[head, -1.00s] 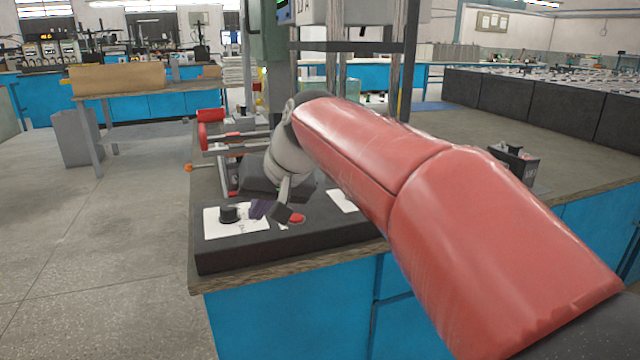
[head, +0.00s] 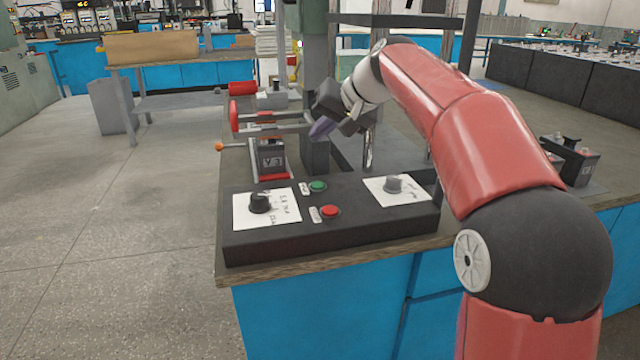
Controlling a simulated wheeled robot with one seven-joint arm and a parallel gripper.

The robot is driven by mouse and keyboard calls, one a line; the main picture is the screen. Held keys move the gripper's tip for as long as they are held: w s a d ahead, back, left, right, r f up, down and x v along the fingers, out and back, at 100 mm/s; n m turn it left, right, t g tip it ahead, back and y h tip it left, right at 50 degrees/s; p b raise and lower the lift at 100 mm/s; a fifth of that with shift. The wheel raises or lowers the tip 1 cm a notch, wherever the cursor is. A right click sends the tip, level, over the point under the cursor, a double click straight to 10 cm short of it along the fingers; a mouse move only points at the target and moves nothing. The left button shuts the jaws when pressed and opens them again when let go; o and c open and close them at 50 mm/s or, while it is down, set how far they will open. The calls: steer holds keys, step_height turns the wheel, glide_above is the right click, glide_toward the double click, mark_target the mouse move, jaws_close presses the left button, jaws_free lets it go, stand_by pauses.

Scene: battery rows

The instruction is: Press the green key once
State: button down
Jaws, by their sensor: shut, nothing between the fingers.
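The green key (head: 317,187) is a small round button on the black control panel (head: 330,240), near the panel's back edge. A red key (head: 330,211) sits in front of it, and both have small white labels beside them. My gripper (head: 322,130) is above and behind the panel, up and slightly right of the green key and apart from it. Its purplish fingers are shut with nothing between them. Nothing hides the green key.
A black knob (head: 260,202) and a grey knob (head: 394,184) stand on white plates on the panel. Behind are a battery box (head: 271,158), a clamp with a red wheel (head: 234,116) and a green column (head: 317,60). Another black box (head: 570,160) stands at right.

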mark_target(322, 186)
steer(key=shift+f+b, duration=3.9)
steer(key=shift+f, duration=0.5)
steer(key=shift+f, duration=0.4)
steer(key=shift+f+b, duration=0.4)
steer(key=shift+b, duration=0.1)
steer(key=shift+r+p, duration=0.8)
step_height(322, 186, up, 5)
steer(key=p, duration=0.5)
steer(key=shift+r, duration=0.1)
